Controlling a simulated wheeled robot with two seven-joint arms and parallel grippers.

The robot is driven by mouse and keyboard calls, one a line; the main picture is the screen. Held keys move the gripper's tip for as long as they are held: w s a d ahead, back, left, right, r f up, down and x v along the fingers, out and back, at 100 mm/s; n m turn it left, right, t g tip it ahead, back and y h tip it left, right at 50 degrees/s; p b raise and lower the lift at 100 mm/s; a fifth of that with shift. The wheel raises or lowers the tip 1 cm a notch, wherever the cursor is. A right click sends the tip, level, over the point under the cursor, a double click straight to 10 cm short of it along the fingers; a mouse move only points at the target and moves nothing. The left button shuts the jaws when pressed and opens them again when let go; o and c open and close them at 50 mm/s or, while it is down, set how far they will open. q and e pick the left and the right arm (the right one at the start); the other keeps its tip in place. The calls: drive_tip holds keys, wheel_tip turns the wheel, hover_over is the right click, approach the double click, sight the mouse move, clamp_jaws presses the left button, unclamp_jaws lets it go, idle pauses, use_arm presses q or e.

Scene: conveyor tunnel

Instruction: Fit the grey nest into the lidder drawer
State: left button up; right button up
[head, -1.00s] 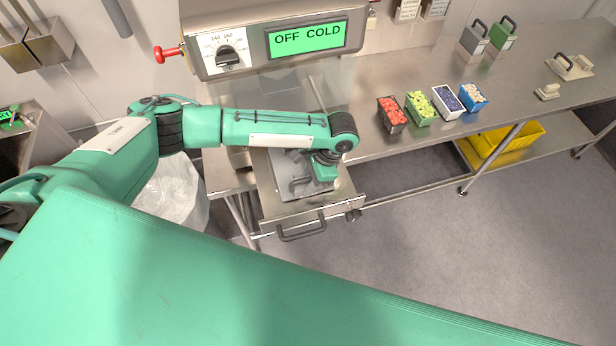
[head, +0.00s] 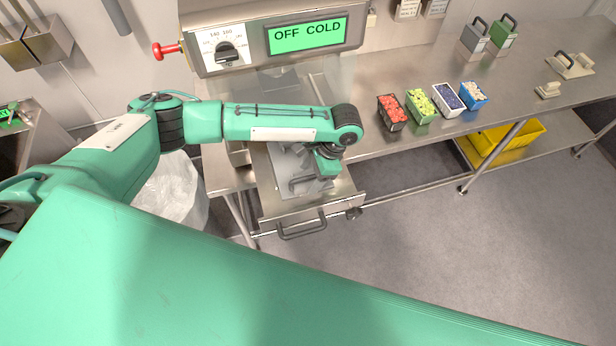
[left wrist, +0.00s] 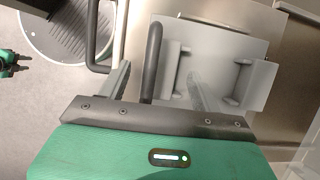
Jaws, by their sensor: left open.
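The lidder drawer (head: 311,213) is pulled out below the lidder and open at the top. The grey nest (head: 290,161) lies in it, a flat grey plate with raised parts and a dark handle. In the left wrist view the grey nest (left wrist: 218,48) fills the right of centre, over the metal drawer. My left gripper (head: 322,170) is over the nest; in the left wrist view (left wrist: 160,88) its fingers are open, with the dark handle between them in the picture. I cannot tell whether they touch it, nor whether the nest is fully seated.
The lidder (head: 275,40) reads OFF COLD above the drawer. The drawer's front handle (head: 302,228) juts forward. Several filled punnets (head: 447,100) stand on the steel bench to the right. A yellow crate (head: 510,140) sits below. A bin with a clear bag (head: 172,190) stands left.

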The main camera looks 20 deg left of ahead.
use_arm(q)
drive_tip(key=b+v, duration=0.2)
drive_tip(key=v, duration=1)
